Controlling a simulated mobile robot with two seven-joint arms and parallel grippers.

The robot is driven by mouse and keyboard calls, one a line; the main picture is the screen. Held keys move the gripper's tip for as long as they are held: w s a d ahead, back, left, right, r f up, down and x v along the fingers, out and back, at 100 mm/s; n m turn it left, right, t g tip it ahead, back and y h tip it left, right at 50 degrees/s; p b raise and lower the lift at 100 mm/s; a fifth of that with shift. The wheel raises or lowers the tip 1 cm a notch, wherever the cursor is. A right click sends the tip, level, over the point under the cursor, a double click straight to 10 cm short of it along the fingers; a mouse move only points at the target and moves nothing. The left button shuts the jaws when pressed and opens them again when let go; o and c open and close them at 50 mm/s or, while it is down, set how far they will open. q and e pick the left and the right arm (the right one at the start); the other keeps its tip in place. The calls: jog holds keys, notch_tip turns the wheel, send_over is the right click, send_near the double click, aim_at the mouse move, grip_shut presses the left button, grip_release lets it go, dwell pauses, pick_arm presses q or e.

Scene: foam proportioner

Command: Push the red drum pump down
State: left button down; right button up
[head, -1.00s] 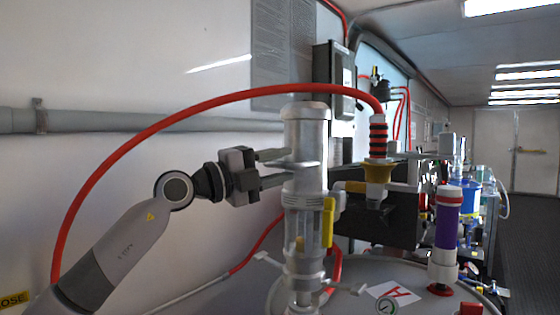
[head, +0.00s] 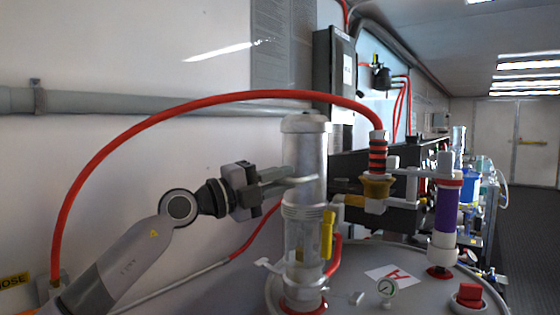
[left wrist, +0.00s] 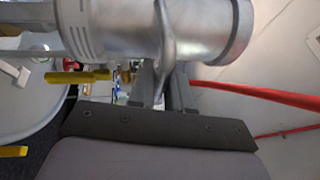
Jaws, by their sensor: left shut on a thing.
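The drum pump is a silver metal column (head: 304,150) with a red ring (head: 302,305) at its base, standing roughly upright on a grey drum lid (head: 345,290). It has a clear lower section and a yellow lever (head: 328,235). My left gripper (head: 287,180) reaches it from the left and is shut on the flange around its upper part. In the left wrist view the column (left wrist: 125,28) lies across the top, and the gripper (left wrist: 163,88) fingers sit either side of the thin flange (left wrist: 165,45). My right gripper is not in view.
A red hose (head: 200,102) arcs over my left arm to a black-and-red fitting (head: 378,155). A grey pipe (head: 130,103) runs along the wall behind.

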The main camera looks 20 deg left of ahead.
pick_arm(q)
jog(key=shift+d+f, duration=0.1)
jog(key=shift+f, duration=0.85)
jog(key=c, duration=1.1)
grip_release()
jog(key=shift+c, duration=0.2)
jog(key=shift+s+a+r, duration=0.1)
jog(key=shift+a+r, duration=0.05)
jog(key=shift+a, duration=0.05)
jog(key=b+v, duration=0.1)
jog(key=v, duration=0.6)
jog(key=shift+d, duration=0.1)
